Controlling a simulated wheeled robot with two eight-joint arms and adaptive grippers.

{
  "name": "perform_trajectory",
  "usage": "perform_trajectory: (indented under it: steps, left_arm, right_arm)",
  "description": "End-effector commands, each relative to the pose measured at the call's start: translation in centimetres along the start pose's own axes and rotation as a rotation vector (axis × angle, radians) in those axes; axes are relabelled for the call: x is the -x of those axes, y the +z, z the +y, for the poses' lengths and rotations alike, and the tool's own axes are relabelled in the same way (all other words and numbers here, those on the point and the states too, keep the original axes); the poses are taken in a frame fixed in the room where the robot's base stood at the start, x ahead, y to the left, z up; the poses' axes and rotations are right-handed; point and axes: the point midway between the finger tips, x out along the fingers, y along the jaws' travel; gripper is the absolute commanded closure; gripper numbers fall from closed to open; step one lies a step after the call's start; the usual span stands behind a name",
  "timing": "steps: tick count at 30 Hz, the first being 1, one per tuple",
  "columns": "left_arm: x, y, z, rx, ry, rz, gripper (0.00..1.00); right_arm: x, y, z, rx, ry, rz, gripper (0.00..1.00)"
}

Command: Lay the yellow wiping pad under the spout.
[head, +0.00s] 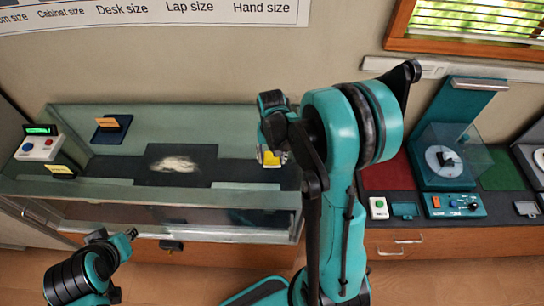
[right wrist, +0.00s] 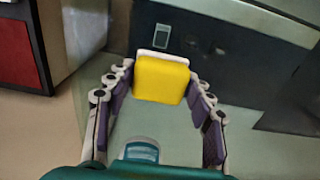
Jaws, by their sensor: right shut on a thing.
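The yellow wiping pad (right wrist: 161,78) is a thick block with a pale edge, between the fingers of my right gripper (right wrist: 160,82) in the right wrist view. The gripper is shut on it by its sides. In the head view, a small yellow part of the pad (head: 271,158) shows below my right gripper (head: 272,148), at the right end of the glass case. My arm hides much of that area. I cannot make out a spout in either view.
The glass case (head: 60,188) holds a dark display floor with a pale object (head: 174,164). A control box (head: 38,146) stands at its left end. Right of my arm, a teal machine (head: 447,175) with a clear cover stands on a dark counter among small panels.

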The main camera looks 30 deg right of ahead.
Motion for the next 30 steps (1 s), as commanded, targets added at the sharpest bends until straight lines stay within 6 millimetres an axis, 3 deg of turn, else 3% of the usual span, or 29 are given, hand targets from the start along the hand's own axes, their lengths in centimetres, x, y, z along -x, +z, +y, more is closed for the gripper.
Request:
perform_trajectory:
  steps: [1,3,16,30]
  left_arm:
    - [-0.2,0.2,0.0,0.000,0.000,0.000,0.74]
    - [-0.1,0.1,0.0,0.000,0.000,0.000,0.74]
    - [0.3,-0.2,0.0,0.000,0.000,0.000,0.74]
    - [1.2,-0.9,0.0,0.000,0.000,0.000,0.74]
  right_arm:
    - [-0.2,0.0,0.0,0.000,0.000,0.000,0.45]
    - [-0.1,0.0,0.0,0.000,0.000,0.000,0.27]
    - [0.7,0.0,0.0,0.000,0.000,0.000,0.27]
    - [10.1,0.0,0.0,0.000,0.000,0.000,0.27]
